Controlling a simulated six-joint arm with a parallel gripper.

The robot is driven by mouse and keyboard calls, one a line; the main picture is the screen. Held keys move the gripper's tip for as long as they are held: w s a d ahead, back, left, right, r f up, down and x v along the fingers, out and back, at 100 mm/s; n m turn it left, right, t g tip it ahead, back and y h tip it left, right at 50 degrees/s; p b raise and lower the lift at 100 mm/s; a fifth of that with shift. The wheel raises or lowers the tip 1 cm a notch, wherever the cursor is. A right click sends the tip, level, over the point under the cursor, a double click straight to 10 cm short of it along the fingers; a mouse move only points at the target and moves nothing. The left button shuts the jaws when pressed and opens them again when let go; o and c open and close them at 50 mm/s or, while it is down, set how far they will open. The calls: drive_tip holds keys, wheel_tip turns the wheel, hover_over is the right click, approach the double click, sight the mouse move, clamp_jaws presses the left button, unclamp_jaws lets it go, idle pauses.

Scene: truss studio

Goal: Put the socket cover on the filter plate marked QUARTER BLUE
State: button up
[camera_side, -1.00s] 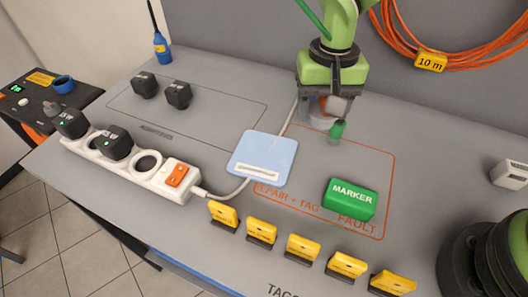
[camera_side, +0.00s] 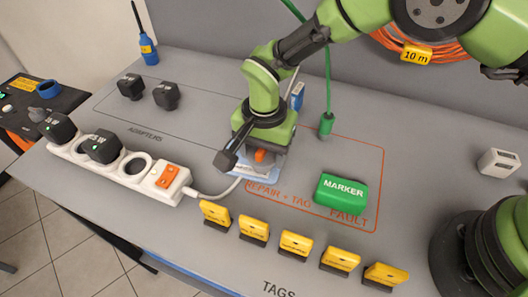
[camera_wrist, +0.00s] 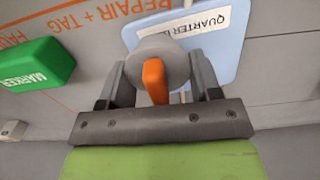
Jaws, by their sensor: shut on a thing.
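My gripper (camera_side: 258,158) is shut on the socket cover, a round grey disc with an orange grip (camera_side: 262,156). In the wrist view the socket cover (camera_wrist: 165,50) sits between both fingers, its orange grip towards me. The pale blue filter plate (camera_wrist: 222,60) lies on the bench beneath it, with a white label whose visible part reads "QUARTER"; the cover hides the rest. In the side view my gripper covers most of the filter plate (camera_side: 266,179). I cannot tell whether the cover touches the plate.
A white socket strip (camera_side: 145,178) with black adapters and an orange switch stands left. A green MARKER block (camera_side: 341,192) is right, with several yellow tags (camera_side: 296,244) along the front. A green plug (camera_side: 326,124) hangs on a cord behind. Two black adapters (camera_side: 166,95) stand back left.

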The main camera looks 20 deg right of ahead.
drive_tip(key=shift+f, duration=0.65)
drive_tip(key=o, duration=0.9)
drive_tip(key=shift+f, duration=0.15)
wheel_tip(320, 180, up, 12)
drive_tip(key=shift+r, duration=0.2)
